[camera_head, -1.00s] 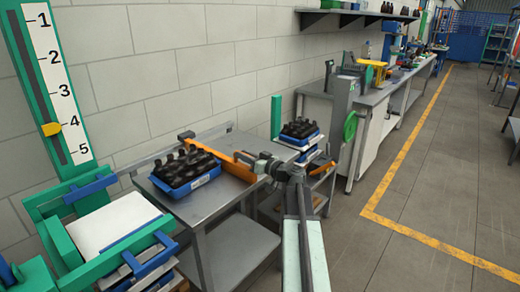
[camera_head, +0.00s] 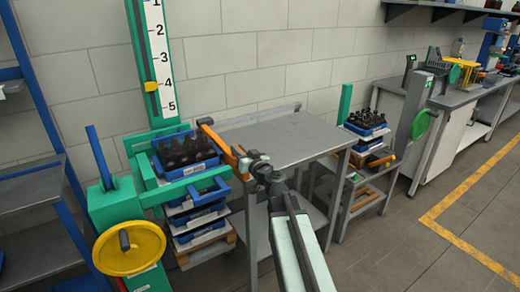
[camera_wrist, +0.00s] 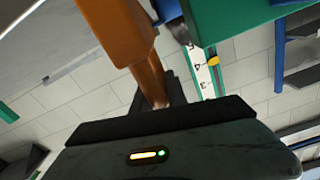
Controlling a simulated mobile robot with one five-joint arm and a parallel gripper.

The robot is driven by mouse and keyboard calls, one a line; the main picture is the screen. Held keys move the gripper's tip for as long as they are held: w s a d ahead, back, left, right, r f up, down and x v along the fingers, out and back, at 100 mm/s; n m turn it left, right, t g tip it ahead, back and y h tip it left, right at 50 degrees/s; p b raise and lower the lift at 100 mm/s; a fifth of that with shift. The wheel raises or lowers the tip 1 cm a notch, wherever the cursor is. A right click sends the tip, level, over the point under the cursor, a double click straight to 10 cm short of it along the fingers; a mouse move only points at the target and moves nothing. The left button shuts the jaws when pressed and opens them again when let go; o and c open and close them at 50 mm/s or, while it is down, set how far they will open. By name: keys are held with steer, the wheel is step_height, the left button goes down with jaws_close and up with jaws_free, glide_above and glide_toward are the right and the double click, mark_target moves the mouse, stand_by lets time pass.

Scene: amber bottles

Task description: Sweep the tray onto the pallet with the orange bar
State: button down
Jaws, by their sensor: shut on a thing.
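The blue tray (camera_head: 213,165) of dark bottles is at the left of the metal table, within the green frame (camera_head: 150,160). It stands above a stack of blue trays (camera_head: 195,218) on a wooden pallet (camera_head: 190,254). The tray's underside is hidden. The orange bar (camera_head: 220,146) lies along the tray's right side; whether they touch is unclear. My gripper (camera_head: 258,165) is shut on the bar near the table's left edge. In the wrist view, the orange bar (camera_wrist: 120,30) runs up from my dark gripper (camera_wrist: 155,95).
The metal table (camera_head: 290,138) is bare. A second stack with a bottle tray (camera_head: 366,120) stands to its right. A yellow handwheel (camera_head: 128,248) is at the front left, and a scale with a yellow pointer (camera_head: 150,87) is on the wall behind.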

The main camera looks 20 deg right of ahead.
steer(key=shift+s+a, duration=0.1)
steer(key=shift+a, duration=0.9)
steer(key=c, duration=1.6)
jaws_free()
steer(key=shift+a, duration=0.1)
steer(key=shift+o, duration=1.2)
steer(key=shift+a, duration=0.15)
steer(key=shift+d, duration=0.2)
steer(key=shift+s, duration=0.1)
